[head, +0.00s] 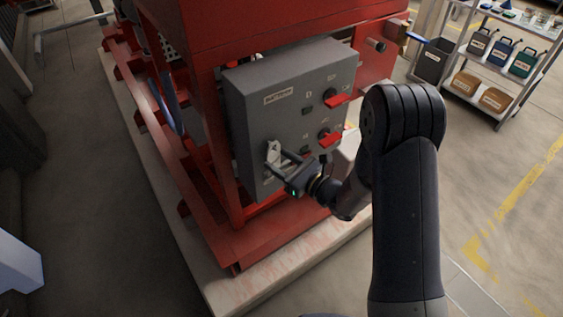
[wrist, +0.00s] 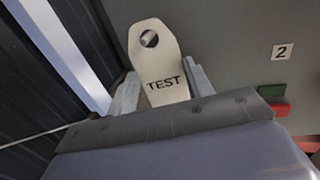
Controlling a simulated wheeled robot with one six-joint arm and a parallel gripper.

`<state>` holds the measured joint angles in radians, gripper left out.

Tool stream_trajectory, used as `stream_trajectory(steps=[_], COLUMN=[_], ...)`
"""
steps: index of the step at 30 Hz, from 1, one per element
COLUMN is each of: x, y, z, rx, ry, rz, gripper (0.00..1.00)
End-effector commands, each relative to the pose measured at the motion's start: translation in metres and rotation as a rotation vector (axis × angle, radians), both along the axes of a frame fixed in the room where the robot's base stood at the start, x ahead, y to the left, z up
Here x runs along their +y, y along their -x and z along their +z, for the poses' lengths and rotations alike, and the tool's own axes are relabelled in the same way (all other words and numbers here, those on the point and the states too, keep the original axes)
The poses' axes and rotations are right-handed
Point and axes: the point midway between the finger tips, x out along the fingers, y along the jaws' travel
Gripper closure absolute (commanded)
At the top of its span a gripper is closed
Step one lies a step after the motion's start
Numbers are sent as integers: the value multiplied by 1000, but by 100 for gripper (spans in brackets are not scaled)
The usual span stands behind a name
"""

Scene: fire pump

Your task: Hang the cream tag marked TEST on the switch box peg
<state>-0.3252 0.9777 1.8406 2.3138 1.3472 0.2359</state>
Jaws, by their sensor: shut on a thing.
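The cream tag marked TEST (wrist: 162,78) stands up between my gripper's fingers (wrist: 160,92), its round hole at the top end and a dark and pale patch showing through the hole. In the head view the tag (head: 273,150) is a small pale shape at the lower left of the grey switch box (head: 285,77) front. My gripper (head: 276,163) is shut on it, close in front of the box. I cannot make out the peg, nor tell whether the tag touches the box.
Red switch handles (head: 337,99) stick out on the right of the box face. A plate marked 2 (wrist: 282,51) is right of the tag. The red pump frame (head: 195,190) surrounds the box. A shelf (head: 505,65) with containers stands at the back right; open floor lies right.

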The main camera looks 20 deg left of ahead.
Motion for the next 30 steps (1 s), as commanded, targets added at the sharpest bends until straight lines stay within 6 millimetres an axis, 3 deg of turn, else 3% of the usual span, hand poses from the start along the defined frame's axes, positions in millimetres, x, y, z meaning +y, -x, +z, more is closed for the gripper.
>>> stream_trajectory(steps=[9,10,18,26,30], x=[0,0,0,-1,-13], y=[0,0,0,0,5], z=[0,0,0,0,-1], rx=[0,0,0,0,0], ry=[-1,-1,0,0,0], rz=[0,0,0,-1,-3], gripper=[76,49,27,26,26])
